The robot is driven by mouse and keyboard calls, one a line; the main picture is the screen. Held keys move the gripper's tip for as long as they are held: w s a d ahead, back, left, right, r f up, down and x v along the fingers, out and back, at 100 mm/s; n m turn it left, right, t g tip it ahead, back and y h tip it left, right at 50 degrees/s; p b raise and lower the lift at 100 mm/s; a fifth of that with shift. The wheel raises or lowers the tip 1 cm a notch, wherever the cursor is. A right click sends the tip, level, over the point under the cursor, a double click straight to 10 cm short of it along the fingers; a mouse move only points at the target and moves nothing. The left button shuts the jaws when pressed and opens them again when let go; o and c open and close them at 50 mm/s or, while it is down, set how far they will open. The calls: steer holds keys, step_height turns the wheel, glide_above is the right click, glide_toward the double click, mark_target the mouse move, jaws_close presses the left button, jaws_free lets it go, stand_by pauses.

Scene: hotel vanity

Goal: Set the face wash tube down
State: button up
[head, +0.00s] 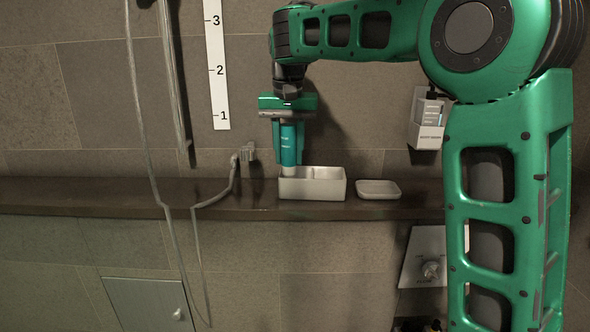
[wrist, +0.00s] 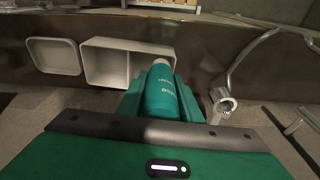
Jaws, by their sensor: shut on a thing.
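The teal face wash tube (head: 288,146) hangs upright, white cap down, beneath my gripper (head: 286,122) in the head view. In the wrist view the tube (wrist: 162,92) lies between the two green fingers of my gripper (wrist: 160,100), which are shut on it. Its cap is close to the white divided caddy (head: 312,184), at the caddy's left end in the head view. I cannot tell whether the cap touches the caddy or the shelf. The caddy (wrist: 90,62) looks empty in the wrist view, with the tube beside its right end.
The dark shelf (head: 120,196) runs along the tiled wall. A white soap dish (head: 378,189) sits right of the caddy. A metal hand-shower fitting and hose (head: 236,170) stand close on the left. A dispenser box (head: 428,120) hangs on the wall at right.

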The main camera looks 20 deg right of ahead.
mark_target(297, 170)
steer(key=d+f, duration=0.1)
steer(key=w+d+f, duration=0.1)
steer(key=shift+w+d, duration=0.25)
steer(key=shift+d, duration=0.05)
steer(key=shift+f, duration=1.9)
steer(key=shift+f, duration=0.1)
steer(key=o, duration=0.8)
steer(key=r, duration=0.4)
steer(key=s+r, duration=0.1)
steer(key=r, duration=0.7)
steer(key=shift+s+a, duration=0.3)
steer(key=shift+a, duration=0.05)
steer(key=shift+s, duration=0.1)
